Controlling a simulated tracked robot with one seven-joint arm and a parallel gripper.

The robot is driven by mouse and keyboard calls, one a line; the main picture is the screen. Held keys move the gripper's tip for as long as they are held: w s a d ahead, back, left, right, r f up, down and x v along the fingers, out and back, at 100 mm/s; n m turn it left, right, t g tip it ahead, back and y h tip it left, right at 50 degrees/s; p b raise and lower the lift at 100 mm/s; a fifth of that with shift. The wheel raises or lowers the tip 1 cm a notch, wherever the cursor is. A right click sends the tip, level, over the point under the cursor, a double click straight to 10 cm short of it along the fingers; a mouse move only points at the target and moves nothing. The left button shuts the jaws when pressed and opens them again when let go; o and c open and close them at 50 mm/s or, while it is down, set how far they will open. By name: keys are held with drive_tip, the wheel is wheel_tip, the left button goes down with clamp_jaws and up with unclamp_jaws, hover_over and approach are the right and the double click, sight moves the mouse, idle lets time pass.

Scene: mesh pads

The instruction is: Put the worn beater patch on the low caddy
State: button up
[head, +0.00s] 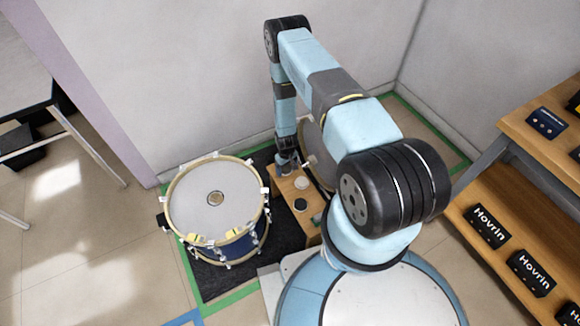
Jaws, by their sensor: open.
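The low caddy (286,186) is a small wooden-topped stand between the drum and my arm. A pale disc (301,183) and a black disc (300,204) lie on its top. A small brownish round patch (215,198) shows at the middle of the white drum head; I cannot tell whether it is the worn beater patch or one of the discs is. My gripper (287,168) is open and points down at the caddy's far end, by the upright drum. Its fingertips are small here, and I cannot tell whether they touch anything.
A blue drum (238,246) stands left of the caddy on a dark mat (212,285) edged with green tape. An upright drum (316,150) stands behind the caddy, partly hidden by my arm. A wooden shelf (530,140) with black boxes is at right. Walls close off the back.

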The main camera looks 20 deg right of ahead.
sight(287, 169)
wheel_tip(287, 169, up, 12)
idle(0.8)
drive_tip(key=shift+r, duration=0.15)
